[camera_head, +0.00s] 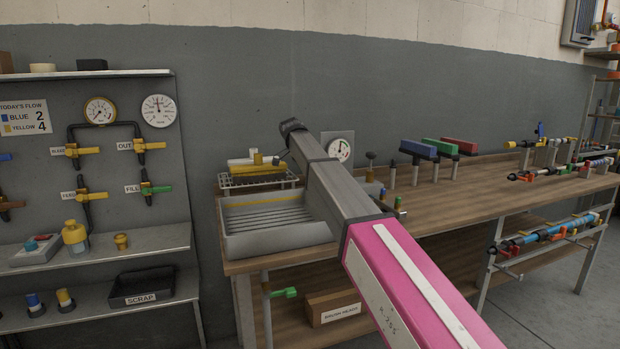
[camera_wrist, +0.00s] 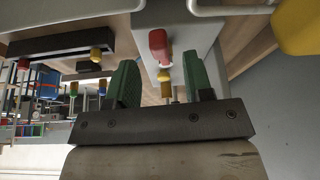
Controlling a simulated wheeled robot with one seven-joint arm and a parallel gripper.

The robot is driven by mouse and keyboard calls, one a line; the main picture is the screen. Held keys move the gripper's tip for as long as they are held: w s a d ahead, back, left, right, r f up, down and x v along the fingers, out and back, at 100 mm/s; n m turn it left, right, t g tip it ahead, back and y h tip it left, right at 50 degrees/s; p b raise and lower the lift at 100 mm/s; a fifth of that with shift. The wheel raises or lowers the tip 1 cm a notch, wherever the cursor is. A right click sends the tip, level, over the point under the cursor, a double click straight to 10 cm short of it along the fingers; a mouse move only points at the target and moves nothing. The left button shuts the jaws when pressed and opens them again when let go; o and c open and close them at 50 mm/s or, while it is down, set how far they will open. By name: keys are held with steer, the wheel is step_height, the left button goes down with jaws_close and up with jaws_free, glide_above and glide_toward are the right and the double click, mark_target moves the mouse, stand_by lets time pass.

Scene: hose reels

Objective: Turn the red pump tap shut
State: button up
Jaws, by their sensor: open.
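In the wrist view a red tap handle (camera_wrist: 158,46) stands out against a pale grey body, with a yellow piece (camera_wrist: 166,88) below it in the picture. My gripper (camera_wrist: 161,70) is open, its two green fingers set apart on the left and right of the red handle and yellow piece. I see no grip on either, and contact cannot be told. In the head view my arm crosses the middle over the workbench, and its fingers are hidden. I cannot pick out the red tap for sure in the head view.
A wooden workbench (camera_head: 470,197) holds a grey ribbed tray (camera_head: 262,245), a gauge (camera_head: 340,150) and green, blue and red blocks on posts. A panel with taps and gauges (camera_head: 100,110) stands left, above a black scrap tray (camera_head: 140,288). Pipes lie at the right.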

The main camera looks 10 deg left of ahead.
steer(key=v, duration=0.7)
steer(key=shift+r, duration=0.15)
steer(key=shift+s+a, duration=0.1)
